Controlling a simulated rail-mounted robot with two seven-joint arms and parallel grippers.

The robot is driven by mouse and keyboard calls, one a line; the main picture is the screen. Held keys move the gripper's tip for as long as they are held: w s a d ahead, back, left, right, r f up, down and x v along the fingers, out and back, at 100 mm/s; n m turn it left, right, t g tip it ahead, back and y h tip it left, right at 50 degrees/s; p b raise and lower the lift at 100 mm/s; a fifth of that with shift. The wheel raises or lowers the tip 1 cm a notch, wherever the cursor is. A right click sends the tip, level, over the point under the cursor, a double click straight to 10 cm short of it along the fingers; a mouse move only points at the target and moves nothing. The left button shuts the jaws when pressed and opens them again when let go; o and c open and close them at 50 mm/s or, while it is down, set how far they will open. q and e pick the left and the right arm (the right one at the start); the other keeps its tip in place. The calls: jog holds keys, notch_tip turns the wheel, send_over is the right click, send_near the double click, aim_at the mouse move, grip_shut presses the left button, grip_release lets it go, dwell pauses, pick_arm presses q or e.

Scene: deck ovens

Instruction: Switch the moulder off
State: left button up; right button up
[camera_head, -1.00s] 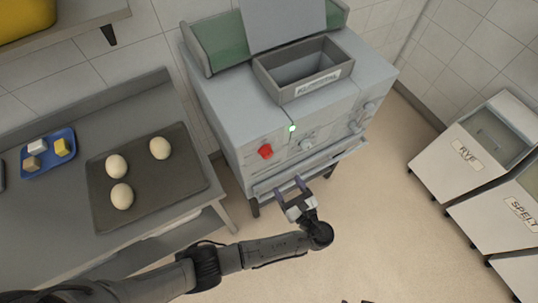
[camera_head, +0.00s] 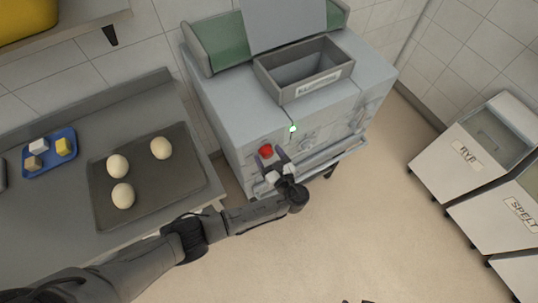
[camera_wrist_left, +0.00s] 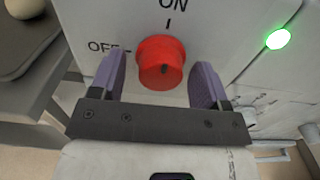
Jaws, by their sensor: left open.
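The moulder (camera_head: 235,105) is a grey machine with a hopper on top. Its red knob (camera_head: 266,151) is on the front panel, and it also shows in the left wrist view (camera_wrist_left: 160,60). There, "ON" is printed above the knob and "OFF" to its left. A green light (camera_head: 292,128) glows to the right of the knob. My left gripper (camera_head: 271,160) is open in front of the knob. In the wrist view its fingers stand on either side of the knob, with gaps to it. Two small dark tips at the bottom edge may be my right gripper.
A steel table (camera_head: 60,105) on the left holds a dark tray (camera_head: 160,190) with three dough balls and a blue tray (camera_head: 45,168) with small blocks. White bins marked RYE (camera_head: 465,155) and SPELT (camera_head: 520,212) stand on the right. The floor between is clear.

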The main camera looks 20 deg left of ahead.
pick_arm(q)
jog(key=shift+c, duration=0.2)
jog(key=c, duration=0.9)
jog(key=shift+o, duration=0.2)
